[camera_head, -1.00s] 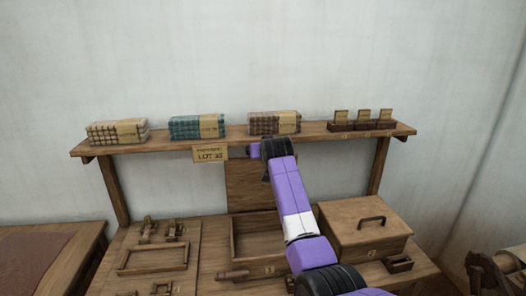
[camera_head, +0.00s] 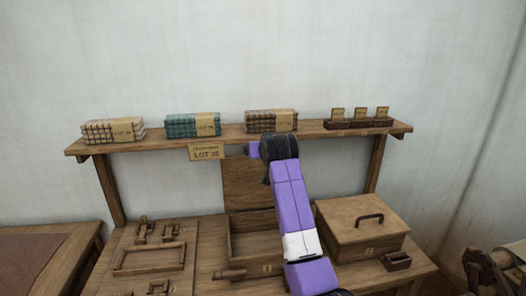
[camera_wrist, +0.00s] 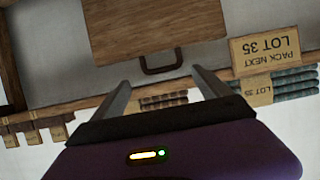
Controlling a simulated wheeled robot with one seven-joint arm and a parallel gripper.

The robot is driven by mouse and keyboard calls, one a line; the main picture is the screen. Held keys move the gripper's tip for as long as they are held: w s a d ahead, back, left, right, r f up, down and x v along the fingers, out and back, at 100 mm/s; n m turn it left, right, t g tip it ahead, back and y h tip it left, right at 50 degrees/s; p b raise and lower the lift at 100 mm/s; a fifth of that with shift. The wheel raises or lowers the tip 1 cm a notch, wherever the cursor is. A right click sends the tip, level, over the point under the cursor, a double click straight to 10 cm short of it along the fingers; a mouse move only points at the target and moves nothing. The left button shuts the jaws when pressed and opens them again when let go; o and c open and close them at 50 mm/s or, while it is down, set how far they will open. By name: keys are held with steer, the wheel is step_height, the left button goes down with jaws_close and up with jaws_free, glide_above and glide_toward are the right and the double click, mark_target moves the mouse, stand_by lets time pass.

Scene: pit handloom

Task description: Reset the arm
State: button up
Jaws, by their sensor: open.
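My arm rises in the head view over the workbench, with its upper end (camera_head: 265,150) in front of the shelf between the LOT 35 sign and the right post. My gripper (camera_wrist: 160,82) shows in the wrist view with its two fingers apart and nothing between them. Beyond the fingers, a wooden panel with a dark handle (camera_wrist: 162,62) appears upside down. The fingertips themselves are hidden in the head view.
The shelf (camera_head: 330,140) carries wrapped cloth bundles, the teal one (camera_head: 190,125) among them, and small card holders (camera_head: 357,120). Below are an open box (camera_head: 240,240), a lidded box (camera_head: 360,225) and a wooden frame (camera_head: 150,258). The wall above is clear.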

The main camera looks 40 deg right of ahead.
steer(key=shift+s+a+r, duration=0.15)
steer(key=shift+s+a, duration=0.1)
steer(key=shift+s, duration=0.1)
stand_by(0.4)
step_height(320, 180, up, 6)
steer(key=a+r+t+h, duration=0.1)
steer(key=a+t+h, duration=0.1)
steer(key=t, duration=0.2)
steer(key=s+a+f+n+t+y, duration=0.2)
steer(key=s+a+f, duration=0.7)
steer(key=s+a, duration=0.15)
steer(key=s+a+f+n+t+y, duration=0.2)
steer(key=s+a+f+n+y, duration=0.1)
steer(key=s+a+f, duration=0.8)
steer(key=s+a+f+g+y, duration=0.1)
steer(key=s+a, duration=0.2)
steer(key=s, duration=0.7)
steer(key=s+a+f+n+g+y, duration=0.1)
steer(key=s+a, duration=0.3)
steer(key=s, duration=0.7)
steer(key=s+a+f+g+y, duration=0.2)
steer(key=s+a+f, duration=0.1)
steer(key=s, duration=0.7)
steer(key=shift+s+a+n, duration=0.2)
steer(key=shift+a+n, duration=0.2)
steer(key=shift+a, duration=0.3)
